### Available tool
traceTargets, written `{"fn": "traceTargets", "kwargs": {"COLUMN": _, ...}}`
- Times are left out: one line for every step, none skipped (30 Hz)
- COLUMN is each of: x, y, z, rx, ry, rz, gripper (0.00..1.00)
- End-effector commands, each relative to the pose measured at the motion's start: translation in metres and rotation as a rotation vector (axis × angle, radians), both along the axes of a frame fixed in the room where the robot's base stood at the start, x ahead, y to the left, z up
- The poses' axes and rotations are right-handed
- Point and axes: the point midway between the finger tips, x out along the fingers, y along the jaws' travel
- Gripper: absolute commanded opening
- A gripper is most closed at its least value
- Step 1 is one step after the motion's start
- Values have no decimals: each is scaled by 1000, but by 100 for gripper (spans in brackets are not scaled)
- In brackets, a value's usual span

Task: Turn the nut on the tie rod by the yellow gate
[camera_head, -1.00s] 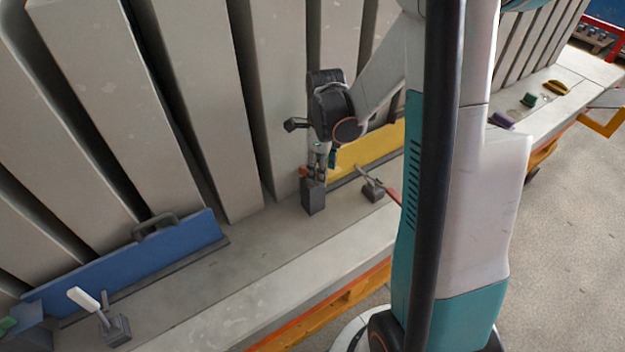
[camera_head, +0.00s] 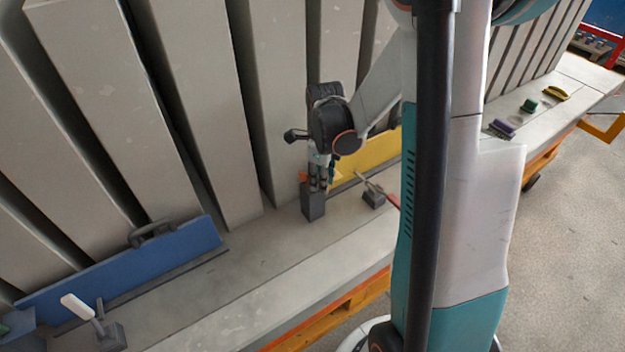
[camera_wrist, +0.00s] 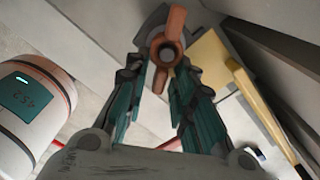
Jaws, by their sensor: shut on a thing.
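The orange-brown nut (camera_wrist: 172,36) with wing-like arms shows at the top middle of the wrist view, around a round rod end. It sits at the grey block (camera_head: 313,202) beside the yellow gate (camera_head: 372,150). The gate also shows at the right in the wrist view (camera_wrist: 252,95). My gripper (camera_head: 318,184) points down over the block, and its teal-lined fingers (camera_wrist: 168,82) are closed on the nut from two sides. In the head view the fingers hide most of the nut, leaving a small orange part at their left.
A blue gate (camera_head: 130,268) and a white-handled clamp (camera_head: 106,330) are at the left. Tall grey panels (camera_head: 200,100) rise behind. The ledge between the blue gate and the block is clear.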

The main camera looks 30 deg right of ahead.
Motion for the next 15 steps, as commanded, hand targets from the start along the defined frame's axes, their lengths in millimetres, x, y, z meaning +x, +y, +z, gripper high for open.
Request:
{"fn": "traceTargets", "kwargs": {"x": 0, "y": 1, "z": -1, "rx": 0, "ry": 0, "rz": -30, "gripper": 0}}
{"fn": "traceTargets", "kwargs": {"x": -1, "y": 2, "z": -1, "rx": 0, "ry": 0, "rz": -57, "gripper": 0}}
{"fn": "traceTargets", "kwargs": {"x": -1, "y": 3, "z": -1, "rx": -1, "ry": -1, "rz": -99, "gripper": 0}}
{"fn": "traceTargets", "kwargs": {"x": -2, "y": 3, "z": -1, "rx": -1, "ry": -1, "rz": -132, "gripper": 0}}
{"fn": "traceTargets", "kwargs": {"x": -2, "y": 4, "z": -1, "rx": -1, "ry": -1, "rz": -163, "gripper": 0}}
{"fn": "traceTargets", "kwargs": {"x": -3, "y": 5, "z": -1, "rx": -1, "ry": -1, "rz": -202, "gripper": 0}}
{"fn": "traceTargets", "kwargs": {"x": -3, "y": 6, "z": -1, "rx": -1, "ry": -1, "rz": -226, "gripper": 0}}
{"fn": "traceTargets", "kwargs": {"x": -3, "y": 6, "z": -1, "rx": -1, "ry": -1, "rz": -246, "gripper": 0}}
{"fn": "traceTargets", "kwargs": {"x": -3, "y": 6, "z": -1, "rx": -1, "ry": -1, "rz": -267, "gripper": 0}}
{"fn": "traceTargets", "kwargs": {"x": -3, "y": 7, "z": -1, "rx": -1, "ry": -1, "rz": -278, "gripper": 0}}
{"fn": "traceTargets", "kwargs": {"x": -3, "y": 7, "z": 0, "rx": -1, "ry": -1, "rz": -284, "gripper": 0}}
{"fn": "traceTargets", "kwargs": {"x": -3, "y": 7, "z": 0, "rx": -1, "ry": -1, "rz": -288, "gripper": 0}}
{"fn": "traceTargets", "kwargs": {"x": -3, "y": 7, "z": 0, "rx": -1, "ry": -1, "rz": -288, "gripper": 0}}
{"fn": "traceTargets", "kwargs": {"x": -3, "y": 7, "z": 0, "rx": -1, "ry": -1, "rz": -287, "gripper": 0}}
{"fn": "traceTargets", "kwargs": {"x": -3, "y": 7, "z": 0, "rx": -1, "ry": -1, "rz": -287, "gripper": 0}}
